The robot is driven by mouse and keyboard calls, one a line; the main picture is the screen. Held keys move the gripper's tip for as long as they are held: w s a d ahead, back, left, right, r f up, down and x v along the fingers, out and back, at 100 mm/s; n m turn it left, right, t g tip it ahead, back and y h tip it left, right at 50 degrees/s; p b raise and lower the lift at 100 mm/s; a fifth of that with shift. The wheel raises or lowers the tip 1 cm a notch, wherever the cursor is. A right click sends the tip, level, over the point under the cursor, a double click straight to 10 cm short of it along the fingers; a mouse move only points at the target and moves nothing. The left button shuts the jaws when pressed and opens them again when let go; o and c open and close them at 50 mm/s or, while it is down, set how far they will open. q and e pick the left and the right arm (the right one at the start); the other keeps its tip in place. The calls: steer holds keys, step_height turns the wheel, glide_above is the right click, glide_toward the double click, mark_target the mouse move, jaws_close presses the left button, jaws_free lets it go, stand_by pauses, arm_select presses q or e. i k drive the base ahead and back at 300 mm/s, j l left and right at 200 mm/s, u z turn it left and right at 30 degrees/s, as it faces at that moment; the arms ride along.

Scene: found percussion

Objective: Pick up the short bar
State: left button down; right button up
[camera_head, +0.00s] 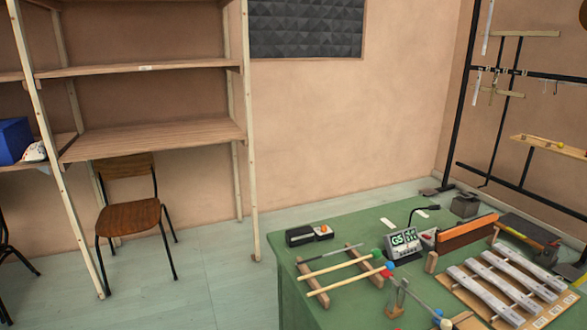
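Several pale grey metal bars (511,282) lie side by side on a wooden base at the lower right of the green table (335,235). They look close in length, and I cannot tell for certain which one is the short bar. Neither of my grippers is in view.
Mallets with coloured heads (345,272) rest across wooden rails on the table. A black box (300,236), a small display with a microphone (404,241) and an orange-brown block (468,233) stand nearby. A black rack (460,105) rises behind. Wooden shelves (150,138) and a chair (130,216) are left.

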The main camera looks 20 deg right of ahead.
mark_target(549, 297)
steer(key=z, duration=1.9)
steer(key=u, duration=0.55)
steer(key=i+l+u, duration=0.15)
steer(key=l+u, duration=1.1)
steer(key=i, duration=0.05)
